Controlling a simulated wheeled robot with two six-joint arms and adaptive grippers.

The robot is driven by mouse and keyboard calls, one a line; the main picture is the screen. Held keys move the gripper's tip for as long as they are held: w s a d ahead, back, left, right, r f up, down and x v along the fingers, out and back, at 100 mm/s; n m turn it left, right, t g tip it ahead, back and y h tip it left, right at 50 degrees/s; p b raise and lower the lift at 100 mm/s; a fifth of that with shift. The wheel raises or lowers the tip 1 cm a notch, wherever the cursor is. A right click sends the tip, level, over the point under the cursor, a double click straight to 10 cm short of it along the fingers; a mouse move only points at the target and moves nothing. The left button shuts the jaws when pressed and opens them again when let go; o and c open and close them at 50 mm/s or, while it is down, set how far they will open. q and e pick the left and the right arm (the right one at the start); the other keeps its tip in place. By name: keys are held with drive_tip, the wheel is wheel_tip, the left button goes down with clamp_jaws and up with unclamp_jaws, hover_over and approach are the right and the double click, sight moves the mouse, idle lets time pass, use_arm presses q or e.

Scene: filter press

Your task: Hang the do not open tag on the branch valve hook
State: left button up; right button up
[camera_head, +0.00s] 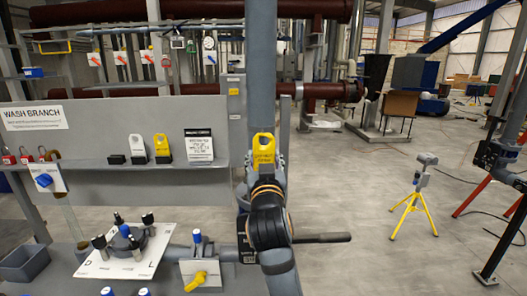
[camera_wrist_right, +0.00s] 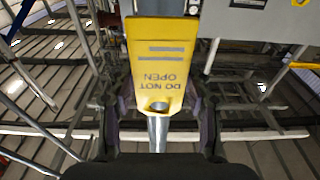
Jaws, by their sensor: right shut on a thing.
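The yellow do not open tag (camera_head: 264,146) is upright in front of the grey vertical pipe in the head view. My right gripper (camera_head: 265,172) is shut on it. In the right wrist view the tag (camera_wrist_right: 161,55) shows its lettering upside down, between the fingers of my right gripper (camera_wrist_right: 160,125). A grey rod (camera_wrist_right: 158,132) runs between the fingers below the tag; I cannot tell what it belongs to. A lever with a dark handle (camera_head: 322,238) sticks out to the right behind my arm. I cannot make out the branch valve hook. My left gripper is not in view.
A grey panel with a WASH BRANCH sign (camera_head: 33,115) stands at left. Its shelf holds another yellow tag (camera_head: 161,147), a white tag and red padlocks (camera_head: 27,155). A valve plate with several knobs (camera_head: 125,250) lies in front. Open floor (camera_head: 365,190) is at right.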

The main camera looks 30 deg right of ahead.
drive_tip(key=shift+s+a+r, duration=0.1)
drive_tip(key=shift+s, duration=0.05)
drive_tip(key=shift+w+d, duration=0.3)
drive_tip(key=shift+w, duration=0.3)
drive_tip(key=shift+w+d+f, duration=0.15)
drive_tip(key=shift+w+d, duration=0.25)
drive_tip(key=shift+w, duration=0.15)
drive_tip(key=shift+w+d+f, duration=0.1)
drive_tip(key=shift+w+d, duration=0.25)
drive_tip(key=shift+w, duration=0.2)
drive_tip(key=shift+f+x, duration=0.25)
drive_tip(key=shift+x, duration=2)
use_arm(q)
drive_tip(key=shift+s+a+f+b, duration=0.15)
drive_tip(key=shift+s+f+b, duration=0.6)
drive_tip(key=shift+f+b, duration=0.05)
use_arm(e)
drive_tip(key=shift+w+d+f, duration=0.3)
drive_tip(key=shift+w+f, duration=0.3)
drive_tip(key=shift+f, duration=0.2)
drive_tip(key=o, duration=1)
